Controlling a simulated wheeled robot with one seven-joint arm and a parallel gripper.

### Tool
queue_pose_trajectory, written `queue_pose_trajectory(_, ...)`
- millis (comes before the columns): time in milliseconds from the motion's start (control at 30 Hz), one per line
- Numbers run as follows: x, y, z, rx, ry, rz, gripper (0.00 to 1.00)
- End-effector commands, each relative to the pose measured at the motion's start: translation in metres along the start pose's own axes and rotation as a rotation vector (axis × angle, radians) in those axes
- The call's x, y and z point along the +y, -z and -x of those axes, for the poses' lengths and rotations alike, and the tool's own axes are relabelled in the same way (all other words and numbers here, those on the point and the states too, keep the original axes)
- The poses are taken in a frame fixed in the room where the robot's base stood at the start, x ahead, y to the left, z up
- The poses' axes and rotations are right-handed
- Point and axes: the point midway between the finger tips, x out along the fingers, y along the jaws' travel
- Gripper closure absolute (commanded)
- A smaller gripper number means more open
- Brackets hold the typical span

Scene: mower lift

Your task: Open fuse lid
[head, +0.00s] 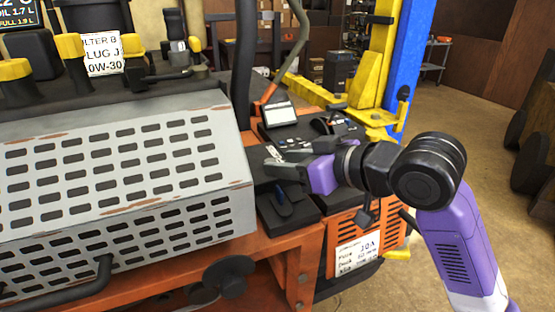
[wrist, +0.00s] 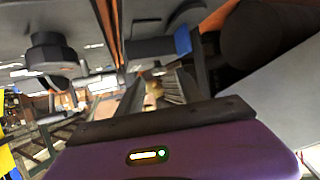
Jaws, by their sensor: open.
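My gripper (head: 274,160) is open over the black control console on the right side of the orange mower. Its fingers also show in the wrist view (wrist: 160,88), with no object clearly held between them. Below the gripper is a black box (head: 290,212) with a blue lever (head: 283,203). A blue part also shows beyond the fingers in the wrist view (wrist: 183,40). I cannot tell for sure which part is the fuse lid; the gripper and wrist cover part of the console. Contact with the console cannot be told.
A grey perforated guard (head: 125,165) stands close left of the gripper. A small pale panel (head: 280,113) and a black lever (head: 325,123) are behind it. A fuse label (head: 357,254) is on the orange side. A blue lift post (head: 404,55) rises behind.

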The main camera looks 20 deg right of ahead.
Motion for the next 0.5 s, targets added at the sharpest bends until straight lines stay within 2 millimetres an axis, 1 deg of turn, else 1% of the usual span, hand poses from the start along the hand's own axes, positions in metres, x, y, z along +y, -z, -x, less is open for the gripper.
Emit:
queue_pose_trajectory(100, 0.000, 0.001, -0.015, -0.001, 0.000, 0.000, 0.57)
queue_pose_trajectory(200, 0.001, 0.001, -0.022, 0.001, -0.001, 0.000, 0.57)
queue_pose_trajectory(333, 0.000, 0.001, -0.026, 0.001, -0.002, 0.001, 0.57)
queue_pose_trajectory(500, 0.000, 0.001, -0.026, 0.002, -0.002, 0.001, 0.57)
